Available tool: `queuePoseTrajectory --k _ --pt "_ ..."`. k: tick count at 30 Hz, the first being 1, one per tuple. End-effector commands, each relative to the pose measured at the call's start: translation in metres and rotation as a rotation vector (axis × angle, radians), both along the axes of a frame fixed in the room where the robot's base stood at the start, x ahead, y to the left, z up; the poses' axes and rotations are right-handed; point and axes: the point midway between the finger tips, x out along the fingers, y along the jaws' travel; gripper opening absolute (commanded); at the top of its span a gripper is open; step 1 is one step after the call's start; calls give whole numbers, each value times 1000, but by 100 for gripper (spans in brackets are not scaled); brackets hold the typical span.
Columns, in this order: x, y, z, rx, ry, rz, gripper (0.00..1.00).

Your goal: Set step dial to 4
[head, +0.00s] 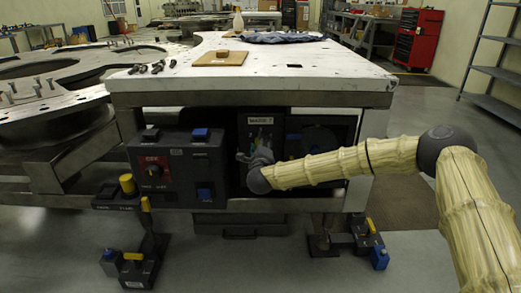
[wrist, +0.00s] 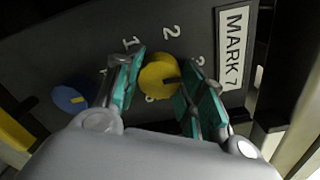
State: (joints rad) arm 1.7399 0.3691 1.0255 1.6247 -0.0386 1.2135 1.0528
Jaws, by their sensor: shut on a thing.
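The step dial (wrist: 157,76) is a round yellow knob with a dark pointer line, on a dark panel (wrist: 60,50) in the wrist view. The digits 1, 2 and 3 show around its upper side; other digits are hidden or cut by my fingers. The dark line points right toward the right finger, and I cannot tell which digit it meets. My gripper (wrist: 161,80) has its teal pads on both sides of the dial and is shut on it. In the head view my gripper (head: 249,164) is against the dark panel under the table, and the dial is hidden.
A "MARK 7" label (wrist: 233,47) is to the right. In the head view, a control box (head: 178,170) with a red-backed knob stands left of my gripper, under the white tabletop (head: 285,65).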

Motion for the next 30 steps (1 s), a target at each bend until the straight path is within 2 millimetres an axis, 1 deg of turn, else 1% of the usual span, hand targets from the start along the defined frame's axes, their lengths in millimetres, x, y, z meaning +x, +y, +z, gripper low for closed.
queuePoseTrajectory --k 1,18,24,30 --pt "0 -1 -5 44 2 -2 16" --pt "0 -1 -6 582 2 -1 16" --pt "0 -1 -5 747 2 -1 16" --pt "0 -1 -4 872 2 -1 16"
